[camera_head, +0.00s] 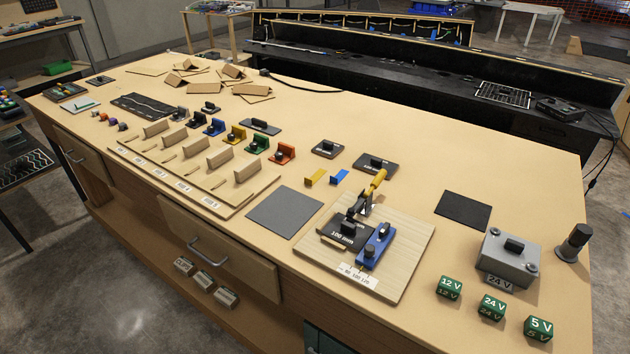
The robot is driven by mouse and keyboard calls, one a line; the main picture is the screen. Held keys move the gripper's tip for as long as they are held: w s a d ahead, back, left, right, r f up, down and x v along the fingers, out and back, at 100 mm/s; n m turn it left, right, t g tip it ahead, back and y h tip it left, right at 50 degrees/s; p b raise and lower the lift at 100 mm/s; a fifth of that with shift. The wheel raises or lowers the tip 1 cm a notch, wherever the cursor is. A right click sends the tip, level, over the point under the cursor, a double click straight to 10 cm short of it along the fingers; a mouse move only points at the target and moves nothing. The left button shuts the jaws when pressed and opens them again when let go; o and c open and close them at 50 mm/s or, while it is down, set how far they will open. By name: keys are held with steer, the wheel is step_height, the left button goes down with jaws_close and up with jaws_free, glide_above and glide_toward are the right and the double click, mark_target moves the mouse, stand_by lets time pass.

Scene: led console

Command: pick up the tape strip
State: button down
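No piece is plainly marked as the tape strip, and I cannot tell for sure which it is. A dark mat (147,107) at the back left bears thin, pale, strip-like lines. A short yellow piece (315,177) and a short blue piece (339,177) lie side by side near the middle of the table. A wooden cutting board (398,225) at the front carries a yellow-handled lever (377,184), a dark block marked 100 mm and a blue block (376,246). My gripper is not in view.
The wooden table (520,180) has free room at its right back. A dark pad (285,212) lies left of the board. A grey box (507,257) and green voltage cubes (491,307) stand at the right. A slotted wooden rack (190,170) fills the left front.

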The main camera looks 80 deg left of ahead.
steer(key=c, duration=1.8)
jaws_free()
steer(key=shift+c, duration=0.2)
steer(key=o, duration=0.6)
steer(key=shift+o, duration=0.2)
